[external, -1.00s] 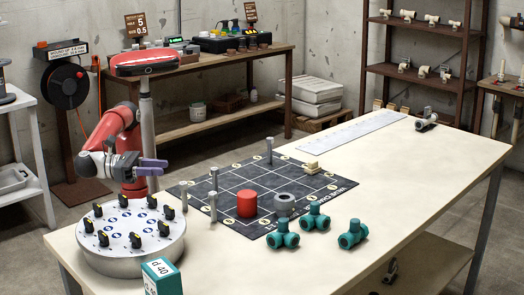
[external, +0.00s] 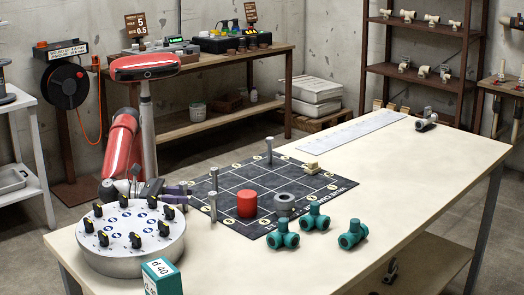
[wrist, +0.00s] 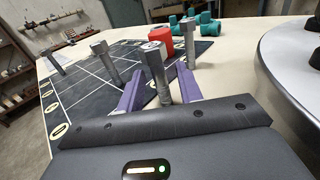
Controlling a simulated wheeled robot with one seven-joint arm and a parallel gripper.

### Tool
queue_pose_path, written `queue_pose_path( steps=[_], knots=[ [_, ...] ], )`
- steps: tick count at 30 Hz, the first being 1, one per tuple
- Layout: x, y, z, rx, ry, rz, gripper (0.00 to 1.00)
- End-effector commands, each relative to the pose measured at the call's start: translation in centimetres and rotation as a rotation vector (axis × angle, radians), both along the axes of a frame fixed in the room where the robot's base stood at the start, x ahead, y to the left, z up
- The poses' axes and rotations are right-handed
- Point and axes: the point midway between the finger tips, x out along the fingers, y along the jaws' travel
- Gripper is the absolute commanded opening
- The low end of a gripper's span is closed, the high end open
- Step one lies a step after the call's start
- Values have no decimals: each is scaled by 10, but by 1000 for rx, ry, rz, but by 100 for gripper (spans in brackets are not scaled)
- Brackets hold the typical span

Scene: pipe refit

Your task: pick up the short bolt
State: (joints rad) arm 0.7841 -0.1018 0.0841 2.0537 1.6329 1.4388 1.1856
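Several grey hex-headed bolts stand upright on the dark mat (external: 237,180): one at its back (external: 269,151), one nearer the left (external: 213,178) and one at the front left (external: 213,208). Their heights look similar, so I cannot tell surely which is the short bolt. My gripper (external: 183,190), with purple fingers, is low at the mat's left edge and partly covers another bolt there. In the wrist view my gripper (wrist: 160,85) is open, its fingers apart with a bolt (wrist: 153,58) showing upright between them. Contact is not clear.
A red cylinder (external: 247,204) and grey ring (external: 284,203) stand on the mat, with teal pipe fittings (external: 314,217) to the right. A round knobbed dial base (external: 130,250) stands close in front of my gripper. The table's right half is mostly clear.

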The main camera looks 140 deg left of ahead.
Motion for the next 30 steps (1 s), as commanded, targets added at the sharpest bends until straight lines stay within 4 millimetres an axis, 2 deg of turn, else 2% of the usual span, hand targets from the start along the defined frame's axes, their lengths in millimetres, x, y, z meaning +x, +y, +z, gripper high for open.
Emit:
queue_pose_path(
  steps=[4,11,19,30],
  knots=[
    [9,8,0,1,-1,0,36],
    [9,8,0,1,-1,0,36],
    [9,8,0,1,-1,0,0],
    [9,8,2,0,-1,0,0]
  ],
)
